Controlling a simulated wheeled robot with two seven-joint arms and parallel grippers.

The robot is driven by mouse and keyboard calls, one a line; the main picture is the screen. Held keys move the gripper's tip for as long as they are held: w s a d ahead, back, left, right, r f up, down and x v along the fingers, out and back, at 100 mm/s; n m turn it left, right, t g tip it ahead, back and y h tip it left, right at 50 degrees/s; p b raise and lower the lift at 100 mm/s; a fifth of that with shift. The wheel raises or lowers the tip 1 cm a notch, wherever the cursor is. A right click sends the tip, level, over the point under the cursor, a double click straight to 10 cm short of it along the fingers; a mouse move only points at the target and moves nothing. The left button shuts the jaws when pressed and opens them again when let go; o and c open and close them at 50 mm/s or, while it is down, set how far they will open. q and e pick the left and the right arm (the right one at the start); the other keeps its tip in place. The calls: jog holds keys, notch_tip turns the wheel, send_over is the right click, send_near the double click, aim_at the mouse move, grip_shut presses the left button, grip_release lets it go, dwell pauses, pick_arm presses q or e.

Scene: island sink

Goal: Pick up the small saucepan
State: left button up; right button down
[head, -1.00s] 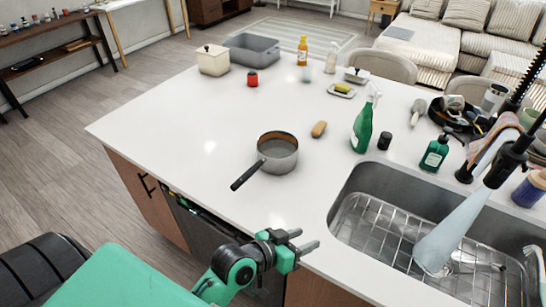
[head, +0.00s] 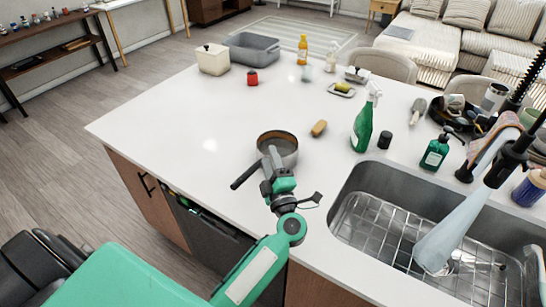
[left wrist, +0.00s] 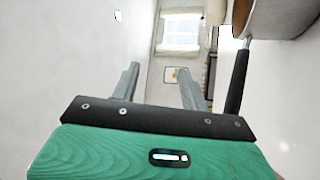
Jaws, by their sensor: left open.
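The small saucepan (head: 290,156) stands on the white island counter, grey with a brown inside. Its black handle (head: 244,176) points to the near left. My left gripper (head: 271,156) is open, and in the head view it overlaps the near side of the pan, to the right of the handle. In the left wrist view the open fingers (left wrist: 158,80) have nothing between them. There the handle (left wrist: 238,80) and part of the saucepan (left wrist: 285,15) lie to the right of the fingers. My right gripper is not in view.
A brown sponge-like block (head: 319,128) lies right of the pan. A green spray bottle (head: 363,128), a dark cup (head: 385,140) and a soap bottle (head: 435,152) stand farther right. The sink (head: 350,205) is at the near right. The counter left of the pan is clear.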

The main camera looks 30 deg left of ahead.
pick_arm(q)
notch_tip(320, 180, down, 2)
jog(key=a+n+g+y, duration=0.1)
jog(key=a+n+g, duration=0.1)
jog(key=g, duration=0.1)
jog(key=n+g+b, duration=0.1)
jog(key=b, duration=0.7)
send_near(253, 166)
jog(key=shift+w+a+f, duration=0.3)
jog(key=shift+w+a, duration=0.05)
jog(key=shift+a, duration=0.15)
jog(key=shift+w+a+f, duration=0.25)
jog(key=shift+w+a, duration=0.1)
jog(key=shift+a, duration=0.1)
jog(key=shift+w+a+r, duration=0.3)
jog(key=shift+w+a, duration=0.1)
jog(key=shift+a, duration=0.15)
jog(key=x, duration=0.6)
jog(key=shift+a+f+b, duration=0.1)
jog(key=shift+b, duration=0.3)
grip_shut()
